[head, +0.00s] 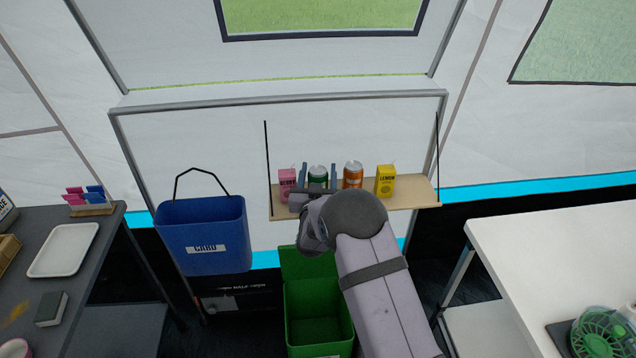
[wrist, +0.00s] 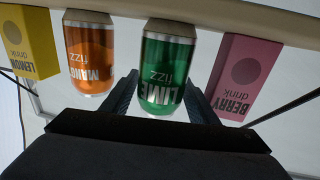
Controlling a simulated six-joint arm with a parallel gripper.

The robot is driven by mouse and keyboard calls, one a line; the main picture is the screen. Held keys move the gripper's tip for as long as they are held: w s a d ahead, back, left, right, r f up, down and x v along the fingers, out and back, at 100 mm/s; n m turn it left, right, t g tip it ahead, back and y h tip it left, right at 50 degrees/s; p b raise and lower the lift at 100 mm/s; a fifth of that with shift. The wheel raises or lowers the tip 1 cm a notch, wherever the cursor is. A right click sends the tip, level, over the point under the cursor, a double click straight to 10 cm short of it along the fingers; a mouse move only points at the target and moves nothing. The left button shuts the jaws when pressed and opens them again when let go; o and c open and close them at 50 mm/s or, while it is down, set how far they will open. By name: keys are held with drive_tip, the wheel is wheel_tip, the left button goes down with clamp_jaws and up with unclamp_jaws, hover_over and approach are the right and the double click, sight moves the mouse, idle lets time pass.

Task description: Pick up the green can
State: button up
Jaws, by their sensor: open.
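The green can (head: 318,177) stands on a hanging wooden shelf (head: 412,193), second from the left in the head view. In the wrist view the green can (wrist: 167,68) appears upside down, with a LIME fizz label. My gripper (head: 319,178) is at the shelf with its fingers open, one on each side of the can. In the wrist view the two fingers of my gripper (wrist: 163,95) flank the can's lower part in the picture. I cannot tell whether either finger touches it. The can's lower part is hidden by my gripper in the head view.
A pink berry carton (head: 287,182) stands close left of the can. An orange mango can (head: 353,175) and a yellow lemon carton (head: 385,181) stand to its right. Cords hold the shelf's ends.

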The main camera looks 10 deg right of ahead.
drive_tip(key=shift+w+d, duration=0.15)
drive_tip(key=shift+w, duration=0.8)
drive_tip(key=c, duration=0.8)
drive_tip(key=shift+r, duration=0.1)
wheel_tip(320, 180, up, 28)
drive_tip(key=shift+p, duration=0.35)
